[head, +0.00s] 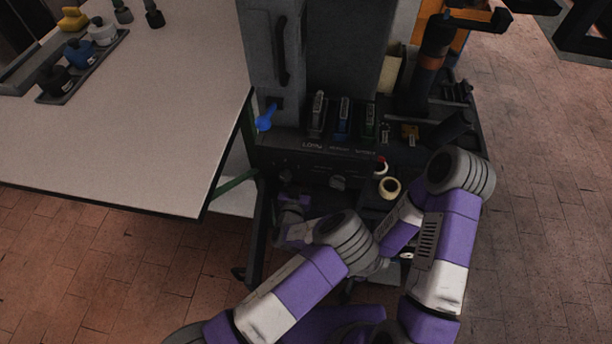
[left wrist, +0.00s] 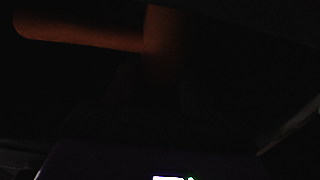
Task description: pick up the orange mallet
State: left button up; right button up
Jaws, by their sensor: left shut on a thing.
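The orange mallet (left wrist: 80,33) shows dimly in the left wrist view, with a long bar running left from a thicker block near the top middle. My left gripper (left wrist: 158,78) is very dark there; its jaws are at the thicker block and shut on the mallet. In the head view my left arm reaches into the dark lower part of the machine cart, and the mallet is hidden. My right arm is folded at the cart's right side; its gripper is not visible.
The machine cart (head: 300,150) carries levers, a blue handle (head: 266,118) and a tape roll (head: 389,188). A pale table (head: 130,120) stands close on the left, with several bottles at its back. Open brick floor (head: 555,200) lies to the right.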

pick_arm(q)
grip_shut()
jog(key=shift+r, duration=0.15)
